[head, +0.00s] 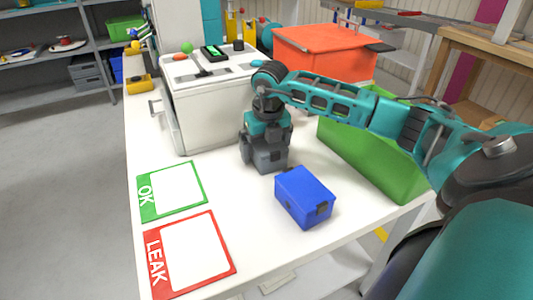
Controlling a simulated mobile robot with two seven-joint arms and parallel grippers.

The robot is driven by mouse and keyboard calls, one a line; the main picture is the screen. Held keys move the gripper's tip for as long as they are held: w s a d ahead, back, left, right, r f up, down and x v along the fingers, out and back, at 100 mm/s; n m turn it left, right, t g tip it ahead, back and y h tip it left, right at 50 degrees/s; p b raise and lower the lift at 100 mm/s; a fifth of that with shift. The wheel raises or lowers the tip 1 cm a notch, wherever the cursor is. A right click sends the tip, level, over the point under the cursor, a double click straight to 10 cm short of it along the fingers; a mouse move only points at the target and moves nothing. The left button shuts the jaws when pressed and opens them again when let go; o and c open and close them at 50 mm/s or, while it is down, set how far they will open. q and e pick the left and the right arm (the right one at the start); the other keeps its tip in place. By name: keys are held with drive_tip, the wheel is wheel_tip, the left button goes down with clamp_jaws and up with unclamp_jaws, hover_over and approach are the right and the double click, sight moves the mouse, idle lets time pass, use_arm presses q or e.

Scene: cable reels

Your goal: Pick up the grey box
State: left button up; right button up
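The grey box (271,160) appears as a small dark grey block on the white table, just in front of the white cabinet-like unit. My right gripper (266,147) points down directly over it, and its fingers blend with the grey of the box. I cannot tell whether the fingers are open around the box or shut on it. The box seems to rest on or very near the table top. My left gripper is not in view.
A blue box (303,197) with a dark latch stands close in front. A green bin (365,158) is to the right. A green OK card (172,191) and a red LEAK card (190,254) lie at the left. The white unit (212,103) and an orange bin (322,53) stand behind.

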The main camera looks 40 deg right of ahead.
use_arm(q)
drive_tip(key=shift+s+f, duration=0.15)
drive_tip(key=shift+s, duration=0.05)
use_arm(e)
drive_tip(key=shift+c, duration=0.8)
drive_tip(key=c, duration=0.9)
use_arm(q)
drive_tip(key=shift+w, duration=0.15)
use_arm(e)
drive_tip(key=shift+o, duration=0.2)
drive_tip(key=shift+r, duration=0.1)
drive_tip(key=shift+r, duration=0.55)
use_arm(q)
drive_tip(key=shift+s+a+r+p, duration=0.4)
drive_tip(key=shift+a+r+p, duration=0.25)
drive_tip(key=shift+p, duration=1)
use_arm(e)
wheel_tip(320, 180, up, 19)
drive_tip(key=shift+r, duration=0.15)
